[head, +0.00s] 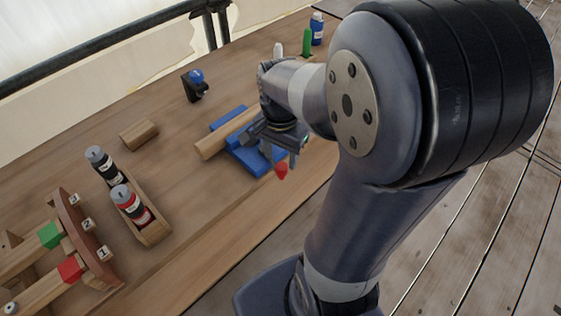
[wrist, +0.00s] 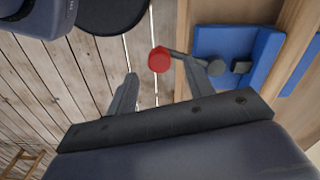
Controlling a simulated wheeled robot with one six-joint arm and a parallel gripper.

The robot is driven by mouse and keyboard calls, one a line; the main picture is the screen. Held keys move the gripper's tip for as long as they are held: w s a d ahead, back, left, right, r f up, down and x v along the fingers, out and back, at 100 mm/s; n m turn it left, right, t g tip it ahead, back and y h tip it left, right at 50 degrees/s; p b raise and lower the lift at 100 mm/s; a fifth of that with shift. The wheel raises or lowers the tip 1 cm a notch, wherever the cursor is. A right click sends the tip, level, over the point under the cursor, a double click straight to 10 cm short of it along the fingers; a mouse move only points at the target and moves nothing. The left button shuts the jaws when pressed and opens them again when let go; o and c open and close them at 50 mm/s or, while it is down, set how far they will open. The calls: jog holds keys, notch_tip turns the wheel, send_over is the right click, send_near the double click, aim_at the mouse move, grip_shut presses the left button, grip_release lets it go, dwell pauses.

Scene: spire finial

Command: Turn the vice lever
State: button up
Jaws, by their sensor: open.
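The blue vice (head: 249,161) is on the wooden bench, with a wooden bar (head: 212,145) lying across it. Its lever ends in a red knob (head: 281,171), which hangs at the bench's front edge. In the wrist view the red knob (wrist: 159,59) shows between my fingertips, with a short grey lever (wrist: 186,60) running right toward the blue vice body (wrist: 222,43). My gripper (wrist: 166,71) is open and empty, close to the lever. My right finger overlaps the lever in the picture; I cannot tell whether they touch. In the head view my gripper (head: 279,148) is above the vice's front, partly hiding it.
A wooden tray (head: 153,235) holds a black bottle and a red bottle (head: 132,204). A wooden rack (head: 92,240) with red and green blocks is at the left. A wood block (head: 139,134), a blue-topped black device (head: 195,85) and a blue bottle (head: 317,29) stand farther back.

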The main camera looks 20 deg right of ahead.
aim_at(281, 166)
notch_tip(281, 166, up, 6)
jog(key=shift+f, duration=0.1)
dwell(0.4)
notch_tip(281, 166, down, 11)
jog(key=shift+r, duration=0.2)
jog(key=shift+f, duration=0.15)
jog(key=shift+d, duration=0.15)
jog(key=shift+r, duration=0.2)
